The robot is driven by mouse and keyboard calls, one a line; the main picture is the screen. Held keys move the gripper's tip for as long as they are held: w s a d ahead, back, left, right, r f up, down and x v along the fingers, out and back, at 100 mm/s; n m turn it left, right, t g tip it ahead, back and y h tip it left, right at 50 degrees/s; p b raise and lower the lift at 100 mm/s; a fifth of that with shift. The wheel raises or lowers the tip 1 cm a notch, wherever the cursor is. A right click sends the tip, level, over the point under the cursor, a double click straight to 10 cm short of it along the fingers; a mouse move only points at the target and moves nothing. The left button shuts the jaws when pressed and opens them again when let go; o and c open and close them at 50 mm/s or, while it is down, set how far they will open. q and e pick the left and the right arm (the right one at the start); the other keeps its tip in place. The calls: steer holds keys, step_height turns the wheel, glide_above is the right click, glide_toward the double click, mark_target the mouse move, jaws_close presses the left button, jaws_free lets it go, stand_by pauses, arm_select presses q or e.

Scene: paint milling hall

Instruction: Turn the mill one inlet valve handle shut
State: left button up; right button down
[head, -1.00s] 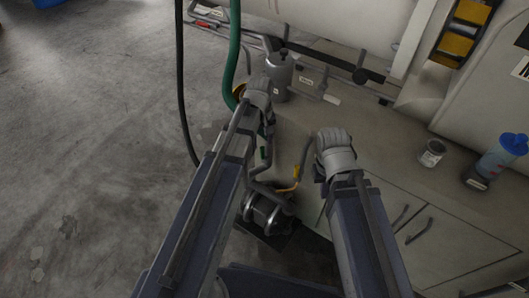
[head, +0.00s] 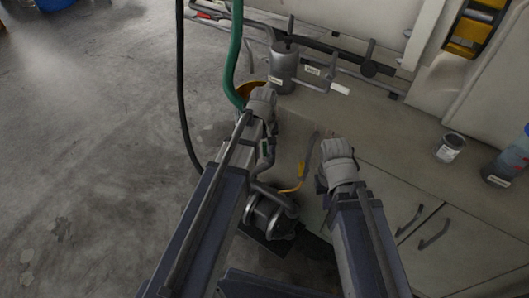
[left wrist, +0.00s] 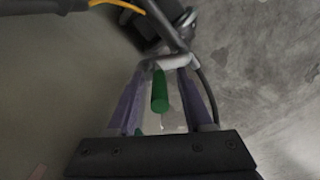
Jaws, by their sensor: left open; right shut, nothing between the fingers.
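A green valve handle (left wrist: 160,92) stands between the two purple fingers of my left gripper (left wrist: 163,72) in the left wrist view. The fingers are open on either side of it, and I cannot tell whether either touches it. My right gripper (head: 338,158) is shut and empty, right of the pipes. No readable label shows which handle belongs to mill one.
A yellow handle (head: 302,170) and a pump (head: 268,213) are between my arms. A grey canister (head: 284,68), a tin (head: 450,147) and a blue bottle (head: 505,160) stand on the bench. A green hose (head: 236,60) hangs left of it. The floor at left is clear.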

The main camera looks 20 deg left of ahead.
arm_select(q)
jaws_close()
stand_by(1.4)
